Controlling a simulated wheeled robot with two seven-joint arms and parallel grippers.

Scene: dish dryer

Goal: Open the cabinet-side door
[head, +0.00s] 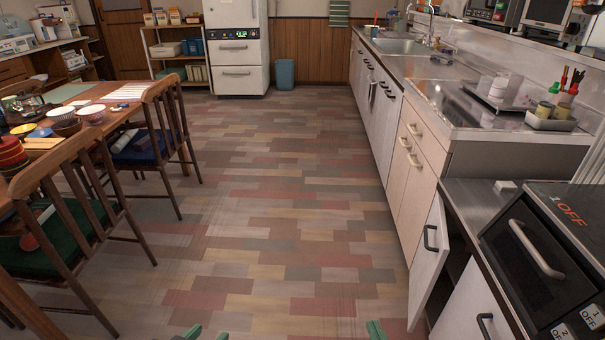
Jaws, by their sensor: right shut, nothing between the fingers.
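A white cabinet door (424,270) under the counter at the right stands ajar, swung out toward the aisle. Its black handle (430,238) is on its face, and a dark gap into the cabinet shows beside it. A second white door (466,303) with a black handle (485,326) is nearer, at the bottom right, and looks closed. My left gripper (207,334) shows only as two green fingertips set apart at the bottom edge; it looks open. My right gripper (376,330) shows green fingertips close together, shut and empty, left of the ajar door and apart from it.
A black dish dryer (540,255) with a silver handle stands on the metal counter at right. Beyond it are white cabinets (412,180) and a sink (400,46). Wooden chairs (75,225) and a table are at left. The tiled floor (285,200) between is clear.

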